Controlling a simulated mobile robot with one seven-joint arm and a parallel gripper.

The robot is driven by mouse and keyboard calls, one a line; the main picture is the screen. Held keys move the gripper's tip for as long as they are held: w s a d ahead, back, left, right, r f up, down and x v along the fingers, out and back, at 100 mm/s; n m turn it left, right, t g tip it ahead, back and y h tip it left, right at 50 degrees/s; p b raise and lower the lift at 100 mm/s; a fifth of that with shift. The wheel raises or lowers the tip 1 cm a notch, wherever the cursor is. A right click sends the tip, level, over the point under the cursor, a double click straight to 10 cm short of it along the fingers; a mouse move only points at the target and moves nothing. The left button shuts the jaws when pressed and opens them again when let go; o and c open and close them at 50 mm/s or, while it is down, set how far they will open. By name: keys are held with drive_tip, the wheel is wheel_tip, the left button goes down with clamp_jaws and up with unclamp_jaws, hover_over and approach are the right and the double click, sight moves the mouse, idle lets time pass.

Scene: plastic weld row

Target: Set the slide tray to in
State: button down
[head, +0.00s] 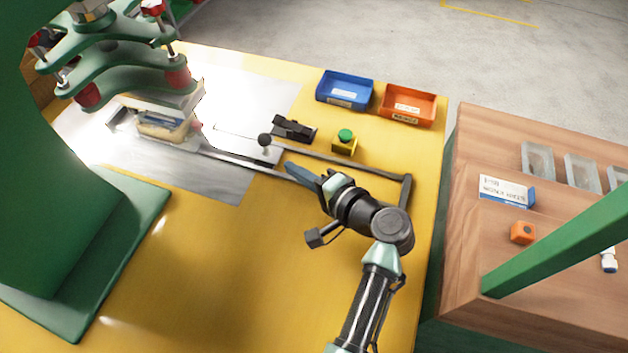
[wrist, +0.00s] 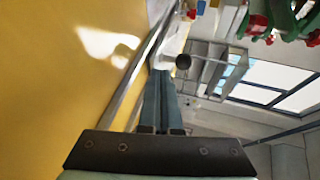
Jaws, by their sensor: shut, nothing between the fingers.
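The slide tray (head: 243,148) is a pale metal plate between two rails, with a dark ball knob (head: 265,140) standing at its right end. Its left end lies near the press, beside a fixture (head: 168,133) holding a part. The rails run right to a dark end bar (head: 407,190), and their right stretch is empty. My gripper (head: 289,167) is shut and empty, low over the near rail, just right of the knob. In the wrist view, the shut fingers (wrist: 161,78) point towards the knob (wrist: 183,61), with a gap seeming to remain between them.
A green press (head: 125,60) overhangs the left side. A black clamp-like block (head: 293,128) and a yellow box with a green button (head: 345,141) stand behind the rails. Blue (head: 345,89) and orange (head: 408,105) bins sit at the back. The yellow tabletop in front is clear.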

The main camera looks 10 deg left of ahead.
sight(253, 157)
drive_tip(key=x, duration=0.2)
drive_tip(key=r+x, duration=0.1)
drive_tip(key=x, duration=0.2)
drive_tip(key=shift+w+a, duration=0.3)
drive_tip(key=a, duration=0.2)
drive_tip(key=w+a, duration=0.1)
drive_tip(key=a, duration=0.2)
drive_tip(key=shift+a, duration=0.15)
drive_tip(key=shift+a+r, duration=0.15)
